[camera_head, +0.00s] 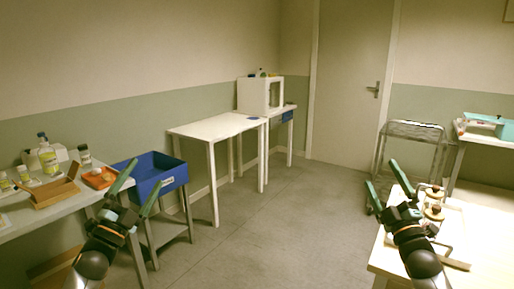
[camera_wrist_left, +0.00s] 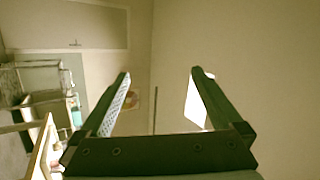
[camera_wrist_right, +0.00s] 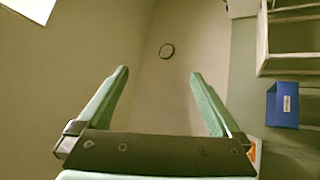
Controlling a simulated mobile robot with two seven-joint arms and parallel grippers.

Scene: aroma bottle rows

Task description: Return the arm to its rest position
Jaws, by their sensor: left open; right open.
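My left gripper (camera_head: 138,188) is raised at the lower left of the head view, in front of the left table and the blue bin. Its fingers are apart with nothing between them. The left wrist view shows the same open fingers (camera_wrist_left: 158,95) against a plain wall. My right gripper (camera_head: 384,178) is at the lower right of the head view, by the left edge of the wooden table. Its fingers are spread and empty.
A left table (camera_head: 50,221) holds bottles, a wooden tray (camera_head: 50,194) and an orange dish (camera_head: 98,178). A blue bin (camera_head: 152,178) stands beside it. A wire cart (camera_head: 411,150) is behind. The middle floor is clear.

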